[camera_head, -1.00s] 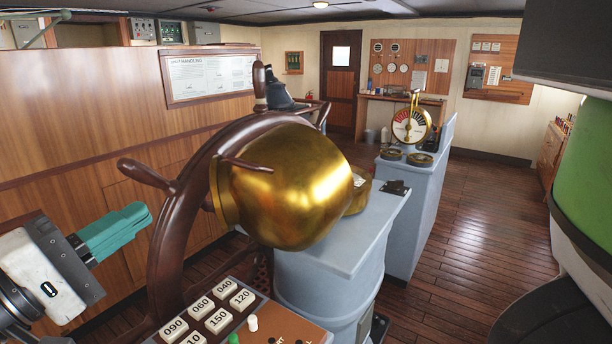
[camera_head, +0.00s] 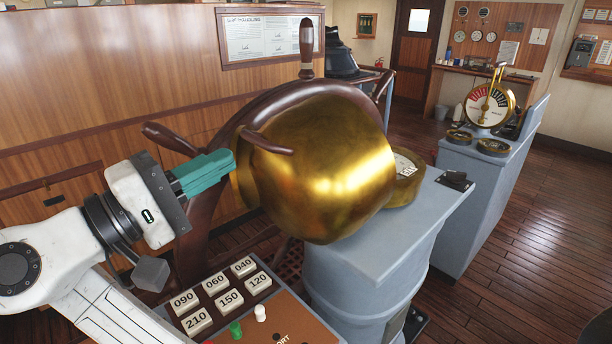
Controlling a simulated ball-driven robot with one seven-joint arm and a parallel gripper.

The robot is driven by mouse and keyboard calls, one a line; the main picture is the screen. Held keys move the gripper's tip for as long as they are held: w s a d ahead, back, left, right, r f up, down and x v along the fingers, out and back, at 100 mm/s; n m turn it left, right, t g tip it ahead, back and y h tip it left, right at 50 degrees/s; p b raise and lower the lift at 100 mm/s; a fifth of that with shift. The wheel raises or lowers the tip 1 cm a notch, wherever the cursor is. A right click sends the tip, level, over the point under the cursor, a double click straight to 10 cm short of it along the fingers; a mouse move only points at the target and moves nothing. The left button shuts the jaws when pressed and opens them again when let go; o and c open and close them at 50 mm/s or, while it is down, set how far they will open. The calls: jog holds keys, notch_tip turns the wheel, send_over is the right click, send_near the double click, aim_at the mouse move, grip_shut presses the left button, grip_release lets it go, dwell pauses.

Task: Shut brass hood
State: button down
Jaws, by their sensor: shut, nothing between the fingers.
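The brass hood (camera_head: 325,170) is a large shiny gold dome. It stands raised and tilted on the grey pedestal (camera_head: 390,228), between the ship's wheel and a brass compass bowl (camera_head: 406,180). The bowl shows a white card and is partly hidden behind the hood, so the hood does not cover it. My gripper (camera_head: 232,160) has teal fingers, is shut and empty, and points right at the hood's left edge. Its tips overlap that edge in the picture; I cannot tell whether they touch.
The dark wooden wheel (camera_head: 200,212) with its spokes stands close around my gripper and the hood. A panel with numbered white keys (camera_head: 230,299) lies below. An engine telegraph (camera_head: 489,106) stands at the right rear. The plank floor (camera_head: 520,270) at the right is clear.

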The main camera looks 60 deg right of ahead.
jog(key=f, duration=0.1)
jog(key=b, duration=0.9)
send_near(310, 168)
jog(key=x, duration=0.6)
jog(key=shift+f, duration=0.2)
jog(key=shift+s+d+r, duration=0.1)
jog(key=shift+d, duration=0.35)
jog(key=shift+r, duration=0.15)
